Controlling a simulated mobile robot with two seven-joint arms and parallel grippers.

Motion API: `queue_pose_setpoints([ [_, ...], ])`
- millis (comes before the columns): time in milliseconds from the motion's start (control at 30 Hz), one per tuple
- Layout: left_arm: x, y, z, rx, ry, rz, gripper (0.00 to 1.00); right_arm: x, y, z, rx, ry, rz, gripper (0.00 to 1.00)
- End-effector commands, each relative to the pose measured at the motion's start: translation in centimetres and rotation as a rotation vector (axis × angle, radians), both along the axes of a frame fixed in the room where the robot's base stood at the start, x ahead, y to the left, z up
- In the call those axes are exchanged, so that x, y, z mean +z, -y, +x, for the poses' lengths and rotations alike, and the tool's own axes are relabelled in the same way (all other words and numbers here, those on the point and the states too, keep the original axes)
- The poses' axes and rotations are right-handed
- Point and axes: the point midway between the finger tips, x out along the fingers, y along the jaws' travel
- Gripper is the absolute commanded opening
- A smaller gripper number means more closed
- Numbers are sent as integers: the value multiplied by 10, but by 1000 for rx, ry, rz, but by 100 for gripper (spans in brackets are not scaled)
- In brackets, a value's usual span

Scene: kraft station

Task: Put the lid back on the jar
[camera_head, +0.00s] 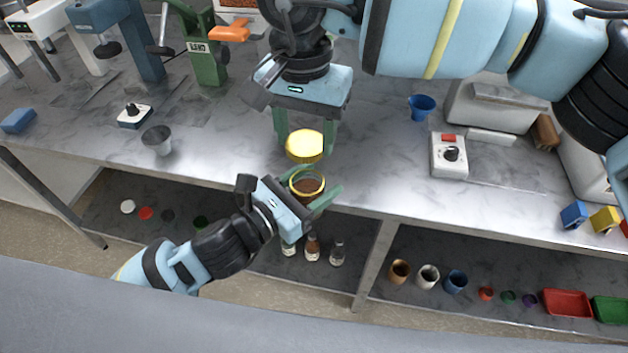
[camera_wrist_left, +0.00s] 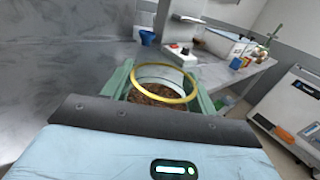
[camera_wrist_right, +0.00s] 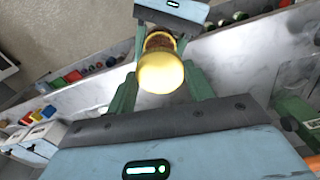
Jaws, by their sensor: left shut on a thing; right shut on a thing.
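The jar (camera_head: 309,187) has a yellow rim and brown contents, and its mouth is open. My left gripper (camera_head: 316,192) is shut on the jar near the counter's front edge. In the left wrist view the jar (camera_wrist_left: 160,92) sits between the green fingers. The yellow lid (camera_head: 304,145) is held by my right gripper (camera_head: 305,142), above and slightly behind the jar in the head view. In the right wrist view the lid (camera_wrist_right: 161,73) is between the green fingers, with the jar partly hidden behind it. Lid and jar look apart.
A grey cup (camera_head: 157,140), a dial box (camera_head: 134,115) and a blue block (camera_head: 18,121) stand on the counter's left. A blue cup (camera_head: 421,107) and a white dial box (camera_head: 449,155) stand right. The lower shelf holds bottles (camera_head: 312,248), cups (camera_head: 428,276) and a red tray (camera_head: 567,303).

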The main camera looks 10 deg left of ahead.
Motion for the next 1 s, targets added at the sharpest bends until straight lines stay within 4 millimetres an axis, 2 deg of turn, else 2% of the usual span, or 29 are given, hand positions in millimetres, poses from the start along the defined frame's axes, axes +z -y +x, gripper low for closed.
queue_pose_setpoints([
  [333, 1, 0, 0, -1, 3, -1, 11, -4, 1, 0, 1, 0, 0, 31],
  [733, 1, 0, 0, -1, 3, -1, 11, -36, 1, 0, 1, 0, -1, 31],
  [1000, 1, 0, 0, -1, 3, -1, 11, -40, 1, 0, 1, 0, 1, 31],
])
